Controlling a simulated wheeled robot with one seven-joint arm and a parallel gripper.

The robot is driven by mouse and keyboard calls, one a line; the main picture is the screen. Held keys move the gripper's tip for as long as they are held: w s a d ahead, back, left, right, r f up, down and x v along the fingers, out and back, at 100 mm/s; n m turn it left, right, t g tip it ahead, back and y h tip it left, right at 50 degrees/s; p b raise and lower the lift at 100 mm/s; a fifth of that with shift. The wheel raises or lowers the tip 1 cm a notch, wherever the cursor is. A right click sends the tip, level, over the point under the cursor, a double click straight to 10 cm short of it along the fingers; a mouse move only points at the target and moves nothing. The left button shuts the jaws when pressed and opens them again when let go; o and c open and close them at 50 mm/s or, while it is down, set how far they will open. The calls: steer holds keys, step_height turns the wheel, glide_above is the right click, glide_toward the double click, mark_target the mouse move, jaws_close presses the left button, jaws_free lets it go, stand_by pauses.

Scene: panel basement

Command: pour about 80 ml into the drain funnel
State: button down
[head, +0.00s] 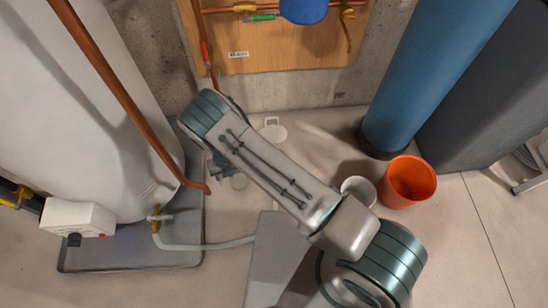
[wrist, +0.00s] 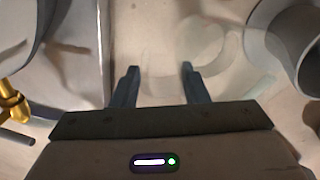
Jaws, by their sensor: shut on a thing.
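My gripper (wrist: 160,72) shows in the wrist view with its two dark fingers apart, holding something see-through between them. Faint round outlines (wrist: 205,45) there look like a clear vessel, but its edges and any liquid are hard to make out. In the head view my gripper (head: 222,168) is mostly hidden under my arm, with a faint clear round shape (head: 240,182) just below it. A pale round opening (head: 358,189), perhaps the drain funnel, stands beside the orange bucket. A grey round-mouthed thing (wrist: 292,40) is at the right of the wrist view; I cannot tell if it is the same.
A white tank (head: 95,110) stands on a grey pan (head: 130,258) at left, with a brass valve (head: 155,217) and hose. A white item with a handle (head: 272,131) lies near the wall. The orange bucket (head: 408,183) and blue cylinder (head: 430,70) are at right.

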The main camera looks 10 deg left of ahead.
steer(key=shift+w+d+r+g+y, duration=0.4)
steer(key=shift+w+d+r+y, duration=0.15)
steer(key=shift+d+r, duration=0.2)
steer(key=w+d+r+g+y+b, duration=0.2)
steer(key=w+d+r+g+y, duration=0.1)
steer(key=d+r+y, duration=0.3)
steer(key=shift+w+r+g, duration=0.35)
steer(key=shift+r+g, duration=0.05)
steer(key=shift+r, duration=0.8)
steer(key=shift+w+d+r+g+y+b, duration=0.4)
steer(key=shift+d+r+g+y+b, duration=0.2)
steer(key=shift+y+b, duration=0.25)
steer(key=shift+w+d+r+y, duration=0.3)
steer(key=shift+d+r+y, duration=0.25)
steer(key=shift+r, duration=0.25)
stand_by(0.9)
